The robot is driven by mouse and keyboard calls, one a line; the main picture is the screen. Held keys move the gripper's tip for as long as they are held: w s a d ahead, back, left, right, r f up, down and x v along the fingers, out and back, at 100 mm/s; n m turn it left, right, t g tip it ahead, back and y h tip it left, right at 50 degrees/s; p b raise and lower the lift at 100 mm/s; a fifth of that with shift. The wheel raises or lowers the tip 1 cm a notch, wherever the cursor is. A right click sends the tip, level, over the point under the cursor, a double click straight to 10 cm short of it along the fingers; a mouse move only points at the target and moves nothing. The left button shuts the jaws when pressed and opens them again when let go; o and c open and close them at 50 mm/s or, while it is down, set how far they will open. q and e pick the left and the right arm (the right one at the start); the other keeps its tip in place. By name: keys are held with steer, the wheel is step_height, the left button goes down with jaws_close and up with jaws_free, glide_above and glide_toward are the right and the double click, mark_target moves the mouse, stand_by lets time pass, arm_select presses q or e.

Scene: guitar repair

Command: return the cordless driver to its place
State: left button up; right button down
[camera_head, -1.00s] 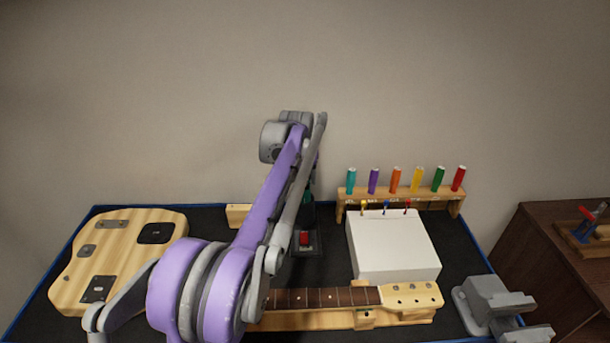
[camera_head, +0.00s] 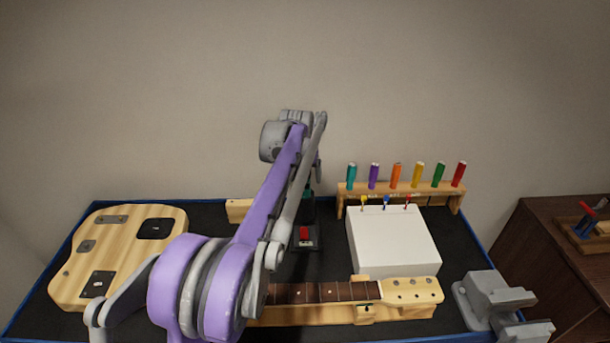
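My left arm reaches across the middle of the bench, its wrist raised at the back. Its gripper is almost wholly hidden behind my own arm links, so its fingers cannot be made out. A teal and dark piece, likely part of the cordless driver (camera_head: 308,191), shows just right of the arm below the wrist; most of it is hidden. Below it a small dark stand with a red block (camera_head: 305,233) sits on the mat. I cannot tell whether the driver touches the stand or is held. My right gripper is not in view.
A wooden guitar body (camera_head: 125,235) lies at left. A guitar neck (camera_head: 330,292) lies along the front. A white box (camera_head: 393,245) stands before a rack (camera_head: 400,190) of coloured handles. A grey vise (camera_head: 492,298) is at the right corner. Some dark mat (camera_head: 210,222) is clear.

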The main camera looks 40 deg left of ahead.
arm_select(q)
steer(key=v, duration=1.1)
steer(key=shift+p, duration=0.3)
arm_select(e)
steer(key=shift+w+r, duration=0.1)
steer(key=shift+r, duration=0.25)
